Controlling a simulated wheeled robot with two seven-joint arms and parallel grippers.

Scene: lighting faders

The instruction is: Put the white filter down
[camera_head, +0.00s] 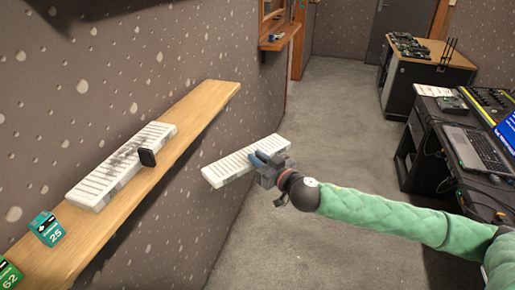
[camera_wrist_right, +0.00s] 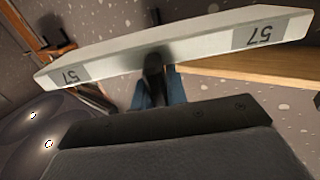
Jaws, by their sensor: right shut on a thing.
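The white filter (camera_head: 243,161) is a flat slatted panel. My right gripper (camera_head: 263,160) is shut on it and holds it in the air, to the right of the wooden wall shelf (camera_head: 205,104). In the right wrist view the filter (camera_wrist_right: 205,40) spans the top, with "57" labels at both ends, and the gripper's fingers (camera_wrist_right: 156,85) meet its edge. On the shelf lies another slatted panel (camera_head: 90,190), with dark grime in its middle. My left gripper is not in view.
A small black object (camera_head: 147,157) is at the shelf's front edge by the dirty panel. A teal box marked 25 (camera_head: 46,229) and a green box marked 62 (camera_head: 8,273) are at the shelf's near end. The shelf's far end is bare. A desk with a laptop (camera_head: 476,152) stands right.

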